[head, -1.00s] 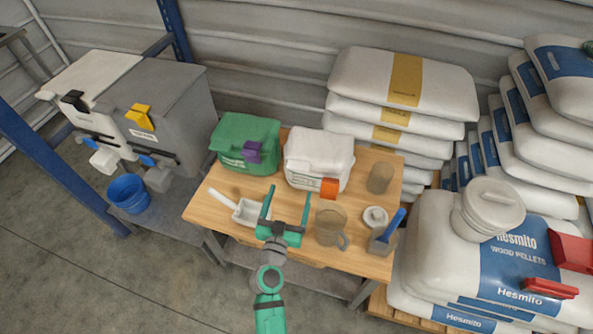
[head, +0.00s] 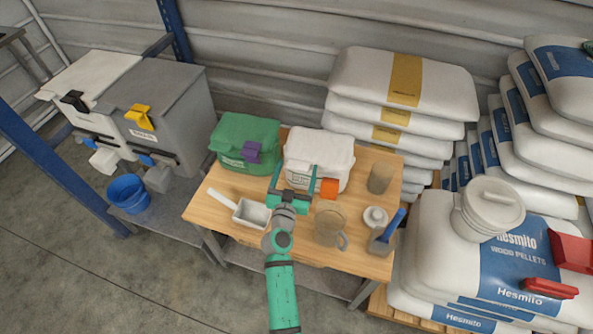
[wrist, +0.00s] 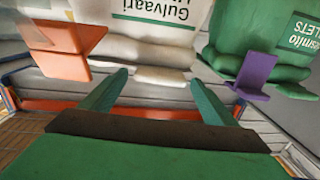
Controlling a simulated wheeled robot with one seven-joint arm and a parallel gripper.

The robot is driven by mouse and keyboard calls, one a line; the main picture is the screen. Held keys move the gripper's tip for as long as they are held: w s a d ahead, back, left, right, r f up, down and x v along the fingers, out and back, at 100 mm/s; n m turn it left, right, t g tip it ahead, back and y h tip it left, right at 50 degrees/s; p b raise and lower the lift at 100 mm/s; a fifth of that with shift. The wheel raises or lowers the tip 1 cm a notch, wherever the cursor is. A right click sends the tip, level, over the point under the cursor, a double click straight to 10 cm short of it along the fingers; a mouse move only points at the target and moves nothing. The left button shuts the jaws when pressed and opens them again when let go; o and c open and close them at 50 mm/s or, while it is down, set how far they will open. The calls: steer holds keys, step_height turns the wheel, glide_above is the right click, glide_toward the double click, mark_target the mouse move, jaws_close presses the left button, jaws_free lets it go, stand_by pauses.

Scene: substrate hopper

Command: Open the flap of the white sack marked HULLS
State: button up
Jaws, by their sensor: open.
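The white sack (head: 318,152) stands upright on the wooden table, right of a green sack (head: 245,142). An orange tab (head: 329,188) sticks out at its lower right front. In the wrist view the white sack (wrist: 150,45) hangs inverted at the top, with part of its label readable as "Gulvaari"; the orange tab (wrist: 68,50) is at upper left. The word HULLS is not clearly readable. My gripper (head: 295,170) is open and empty, its fingers pointing at the white sack's front. The wrist view shows both fingers (wrist: 152,85) apart with nothing between them; I cannot tell whether they touch the sack.
The green sack has a purple tab (head: 252,151). Stacked pellet sacks (head: 500,250) crowd the right.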

steer(key=c, duration=1.5)
steer(key=shift+r, duration=0.1)
steer(key=shift+r, duration=0.1)
